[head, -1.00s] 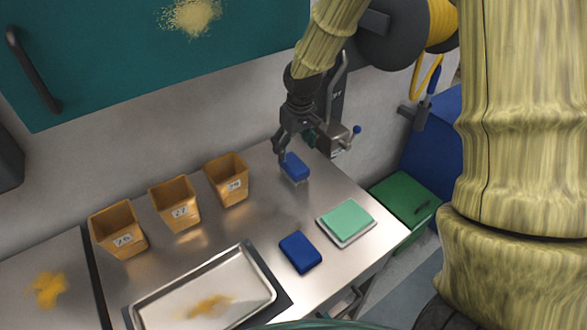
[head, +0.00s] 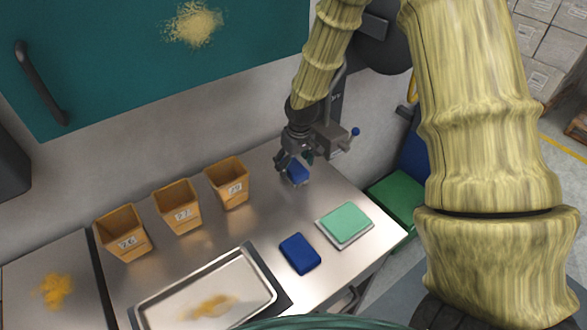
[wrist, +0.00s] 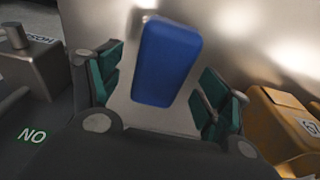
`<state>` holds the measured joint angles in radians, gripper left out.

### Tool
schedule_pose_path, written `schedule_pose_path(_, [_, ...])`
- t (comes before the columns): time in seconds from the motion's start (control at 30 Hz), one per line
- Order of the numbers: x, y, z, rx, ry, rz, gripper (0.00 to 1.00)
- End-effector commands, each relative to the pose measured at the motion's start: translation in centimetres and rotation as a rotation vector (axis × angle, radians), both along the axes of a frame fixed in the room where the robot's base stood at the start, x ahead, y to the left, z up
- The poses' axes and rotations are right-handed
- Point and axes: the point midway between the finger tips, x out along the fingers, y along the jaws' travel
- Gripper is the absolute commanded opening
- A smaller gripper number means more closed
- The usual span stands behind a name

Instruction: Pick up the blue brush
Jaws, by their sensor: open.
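The blue brush (head: 298,174) lies on the steel bench near the back wall, its blue top up and a thin pale edge showing below. My gripper (head: 293,164) is right above it, pointing down, and hides part of it. In the wrist view the blue brush (wrist: 166,62) sits between the two green-padded fingers of my gripper (wrist: 160,90). The fingers are open, with a visible gap on each side of the brush. I cannot tell how far the fingertips are above the bench.
Several orange bins (head: 178,207) stand to the left. A metal tray (head: 262,290) with yellow powder lies in front. A dark blue block (head: 300,253) and a green pad (head: 344,219) lie to the right. A grey fixture (head: 333,138) stands close behind my gripper.

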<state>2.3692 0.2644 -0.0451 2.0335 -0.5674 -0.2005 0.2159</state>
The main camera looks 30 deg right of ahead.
Motion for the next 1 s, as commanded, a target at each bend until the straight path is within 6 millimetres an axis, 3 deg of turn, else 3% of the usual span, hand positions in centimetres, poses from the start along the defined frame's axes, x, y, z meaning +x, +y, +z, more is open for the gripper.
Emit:
schedule_pose_path(0.3, [0.3,0.1,-1.9,0.001,0.001,0.0,0.77])
schedule_pose_path(0.57, [0.3,0.1,-2.1,0.001,0.0,0.0,0.77])
schedule_pose_path(0.87, [0.3,0.1,-2.0,0.001,0.0,0.0,0.26])
schedule_pose_path(1.0, [0.3,0.1,-2.0,0.001,0.0,0.0,0.25])
